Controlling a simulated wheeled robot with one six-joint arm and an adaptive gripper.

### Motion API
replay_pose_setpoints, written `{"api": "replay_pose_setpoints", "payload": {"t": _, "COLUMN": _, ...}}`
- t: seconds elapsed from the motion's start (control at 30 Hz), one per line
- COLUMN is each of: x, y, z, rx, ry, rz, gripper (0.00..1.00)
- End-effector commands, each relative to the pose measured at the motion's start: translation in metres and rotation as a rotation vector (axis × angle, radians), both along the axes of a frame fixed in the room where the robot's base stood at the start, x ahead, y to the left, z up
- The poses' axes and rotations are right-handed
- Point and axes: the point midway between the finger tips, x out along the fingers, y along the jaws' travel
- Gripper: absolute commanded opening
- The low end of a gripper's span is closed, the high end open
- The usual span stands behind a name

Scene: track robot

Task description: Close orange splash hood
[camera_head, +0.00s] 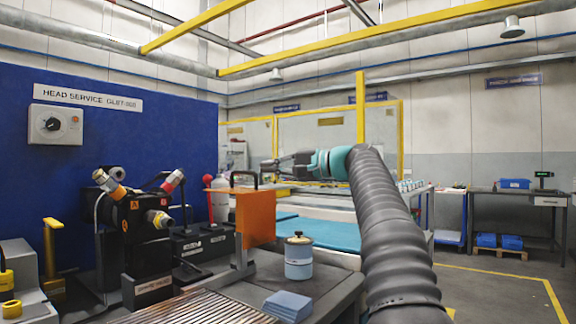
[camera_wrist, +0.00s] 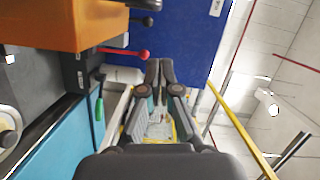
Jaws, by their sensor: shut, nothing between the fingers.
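In the wrist view the hood (camera_wrist: 60,24) fills the upper left, left of my gripper (camera_wrist: 160,72). The fingertips are together there, with nothing seen between them.
A black machine head with coloured nozzles (camera_head: 150,222) stands left of the hood. A red-knobbed lever (camera_head: 209,180) rises behind it. A blue-and-white can (camera_head: 299,257) and blue cloths (camera_head: 288,304) are on the bench in front. A blue panel (camera_head: 110,130) stands behind.

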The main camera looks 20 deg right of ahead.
Motion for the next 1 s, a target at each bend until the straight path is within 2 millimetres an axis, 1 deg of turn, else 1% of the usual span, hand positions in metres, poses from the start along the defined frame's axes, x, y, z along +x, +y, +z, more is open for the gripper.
{"api": "replay_pose_setpoints", "payload": {"t": 0.03, "x": 0.006, "y": 0.007, "z": 0.0, "rx": 0.0, "ry": 0.001, "rz": 0.002, "gripper": 0.0}}
{"api": "replay_pose_setpoints", "payload": {"t": 0.5, "x": -0.016, "y": 0.032, "z": -0.007, "rx": -0.001, "ry": 0.0, "rz": -0.002, "gripper": 0.0}}
{"api": "replay_pose_setpoints", "payload": {"t": 0.7, "x": -0.019, "y": 0.035, "z": -0.008, "rx": -0.001, "ry": 0.0, "rz": -0.002, "gripper": 0.0}}
{"api": "replay_pose_setpoints", "payload": {"t": 1.0, "x": -0.019, "y": 0.035, "z": -0.009, "rx": -0.001, "ry": 0.0, "rz": -0.002, "gripper": 0.0}}
